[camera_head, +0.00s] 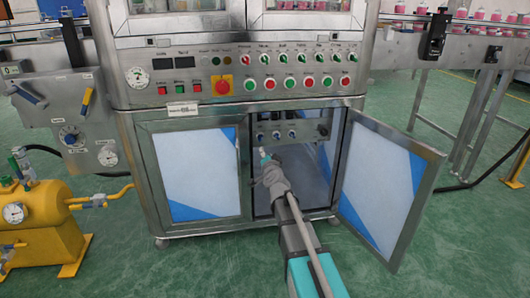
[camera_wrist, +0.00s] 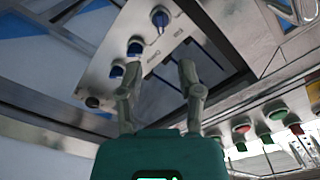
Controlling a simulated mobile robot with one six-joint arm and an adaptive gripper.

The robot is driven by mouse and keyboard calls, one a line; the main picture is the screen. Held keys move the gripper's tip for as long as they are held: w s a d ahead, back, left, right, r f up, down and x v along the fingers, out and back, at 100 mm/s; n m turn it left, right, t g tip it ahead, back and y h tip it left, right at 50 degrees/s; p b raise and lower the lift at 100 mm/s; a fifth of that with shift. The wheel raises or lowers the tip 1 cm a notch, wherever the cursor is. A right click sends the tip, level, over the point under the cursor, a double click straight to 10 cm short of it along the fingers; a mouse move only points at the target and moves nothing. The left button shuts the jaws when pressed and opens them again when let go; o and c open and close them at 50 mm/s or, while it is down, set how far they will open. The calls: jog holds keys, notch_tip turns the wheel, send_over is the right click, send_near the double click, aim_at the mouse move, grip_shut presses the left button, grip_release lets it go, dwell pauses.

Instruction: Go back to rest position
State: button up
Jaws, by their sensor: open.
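My gripper (camera_head: 264,155) is at the open lower cabinet of the machine, just below the inner knob panel (camera_head: 312,130). In the wrist view my gripper (camera_wrist: 160,68) has its two fingers apart with nothing between them. The knob panel (camera_wrist: 165,65) lies beyond the fingertips and shows blue knobs (camera_wrist: 135,47) and a black knob (camera_wrist: 92,102). I cannot tell whether a fingertip touches the panel. My arm reaches in from the lower right in the head view.
The right cabinet door (camera_head: 385,190) stands open beside my arm, and the left door (camera_head: 195,175) is shut. Above is a button panel (camera_head: 290,82) with a red emergency stop (camera_head: 222,86). A yellow tank (camera_head: 40,215) stands at left.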

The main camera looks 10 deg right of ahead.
jog(key=shift+s, duration=0.1)
dwell(0.3)
jog(key=s+a+f+n+g+y+p, duration=0.1)
jog(key=s+a+n+g+y+p, duration=0.15)
jog(key=s+n+g+p, duration=0.35)
jog(key=s+a+f+n+g+y+p, duration=0.1)
jog(key=s+a+n+g+y+p, duration=0.15)
jog(key=s+a+p, duration=0.4)
jog(key=s+d+r+g+h+p, duration=0.1)
jog(key=s+d+g+h+p, duration=0.3)
jog(key=s, duration=0.7)
jog(key=s+d+r+g+h+p, duration=0.1)
jog(key=s+d+r+g+p, duration=0.15)
jog(key=s+d+g, duration=0.55)
jog(key=s+a+r+t+p, duration=0.1)
jog(key=r+p, duration=1.7)
jog(key=p, duration=0.1)
jog(key=a+r+t+p, duration=0.1)
jog(key=a+r+p, duration=0.1)
jog(key=r+p, duration=1.6)
jog(key=shift+s+r+n+p, duration=0.3)
jog(key=shift+s+n+p, duration=0.05)
jog(key=shift+s+a+t, duration=0.1)
jog(key=shift+t, duration=0.15)
